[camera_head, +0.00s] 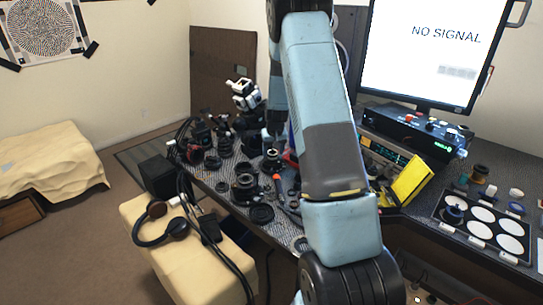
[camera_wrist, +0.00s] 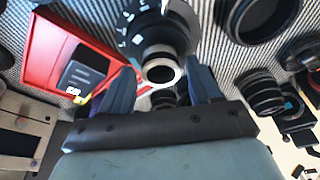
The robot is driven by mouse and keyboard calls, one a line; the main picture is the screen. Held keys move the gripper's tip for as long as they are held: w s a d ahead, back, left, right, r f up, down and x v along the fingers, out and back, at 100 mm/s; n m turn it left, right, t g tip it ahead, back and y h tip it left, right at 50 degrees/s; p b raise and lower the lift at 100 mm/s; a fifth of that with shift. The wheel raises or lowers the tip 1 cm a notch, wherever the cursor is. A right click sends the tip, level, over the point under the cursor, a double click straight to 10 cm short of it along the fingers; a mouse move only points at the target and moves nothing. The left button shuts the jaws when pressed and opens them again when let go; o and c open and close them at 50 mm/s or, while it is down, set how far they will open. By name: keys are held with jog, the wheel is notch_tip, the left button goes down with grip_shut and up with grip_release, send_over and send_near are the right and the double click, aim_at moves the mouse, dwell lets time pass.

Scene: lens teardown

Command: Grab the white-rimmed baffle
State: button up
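In the wrist view my gripper (camera_wrist: 161,75) has its two dark blue fingers spread apart, with a visible gap on both sides of what lies between them. A short black cylinder with a pale, whitish ring at its near end (camera_wrist: 161,72) shows between the fingertips; it looks like the white-rimmed baffle. It sits in line with a larger black lens barrel with white markings (camera_wrist: 150,28). I cannot tell whether the two are joined. In the head view my gripper (camera_head: 275,138) points down over the crowded table, and the baffle is too small to make out there.
A red tray (camera_wrist: 45,52) with a black-and-white box (camera_wrist: 82,76) lies left of the fingers. Black rings and lens parts (camera_wrist: 262,92) crowd the right. In the head view, a yellow panel (camera_head: 411,181) and a pad with white discs (camera_head: 481,213) stand right of my arm.

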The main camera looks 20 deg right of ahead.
jog(key=c, duration=0.8)
